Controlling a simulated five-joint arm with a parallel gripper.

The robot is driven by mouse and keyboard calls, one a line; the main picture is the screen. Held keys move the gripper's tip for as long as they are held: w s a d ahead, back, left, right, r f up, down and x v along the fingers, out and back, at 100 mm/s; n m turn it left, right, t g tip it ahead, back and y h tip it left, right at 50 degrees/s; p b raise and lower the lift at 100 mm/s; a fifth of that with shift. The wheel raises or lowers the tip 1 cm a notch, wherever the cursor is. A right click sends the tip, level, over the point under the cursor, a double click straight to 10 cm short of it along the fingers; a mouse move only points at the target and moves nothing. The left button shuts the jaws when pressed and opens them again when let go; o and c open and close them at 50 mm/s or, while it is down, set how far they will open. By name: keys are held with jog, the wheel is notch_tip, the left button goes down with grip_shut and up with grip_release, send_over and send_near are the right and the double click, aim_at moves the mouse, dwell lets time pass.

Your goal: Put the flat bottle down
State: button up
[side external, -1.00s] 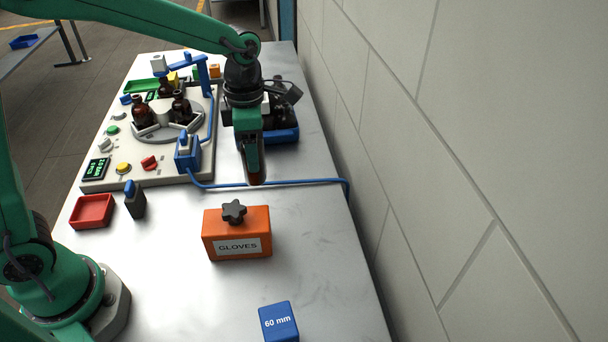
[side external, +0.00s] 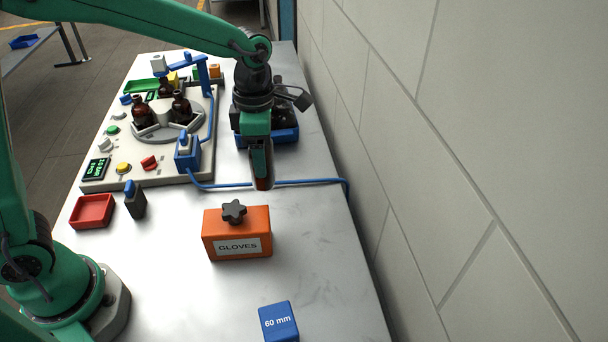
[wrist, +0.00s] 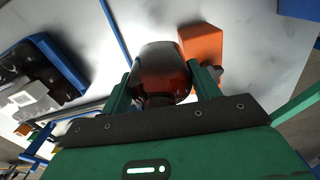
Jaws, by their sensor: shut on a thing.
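My gripper (side external: 262,182) points down over the table behind the orange gloves box, near the blue cable. It is shut on an amber bottle, the flat bottle (wrist: 160,70). In the wrist view the dark red-brown bottle sits between the two green fingers (wrist: 157,90). In the side view only a brown sliver of it shows at the fingertips. I cannot tell whether its base touches the table.
The orange gloves box (side external: 237,246) with a black knob stands in front. A blue cable (side external: 310,182) crosses the table. A blue tray (side external: 283,136) lies behind my gripper. Several amber bottles (side external: 181,108) stand on the machine at left. The front right table is clear except a blue block (side external: 279,322).

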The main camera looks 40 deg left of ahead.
jog(key=s+d+f+m, duration=0.1)
jog(key=s+d+m, duration=0.35)
jog(key=d, duration=0.55)
jog(key=s+d+f+m, duration=0.1)
jog(key=s+d+m, duration=0.4)
jog(key=d, duration=0.4)
jog(key=s+d+f+m, duration=0.1)
jog(key=s+d+m, duration=0.2)
jog(key=d+m, duration=0.5)
jog(key=shift+n, duration=0.85)
jog(key=shift+w+d+f, duration=0.1)
jog(key=shift+d+f, duration=0.2)
jog(key=shift+f, duration=0.95)
jog(key=shift+s+d+f, duration=0.1)
jog(key=shift+d+f, duration=0.25)
jog(key=shift+f, duration=0.95)
jog(key=shift+w+d+f, duration=0.1)
jog(key=shift+d+f, duration=0.2)
jog(key=shift+f, duration=0.95)
jog(key=shift+f, duration=0.1)
jog(key=o, duration=1.1)
jog(key=shift+c, duration=0.2)
notch_tip(320, 180, up, 12)
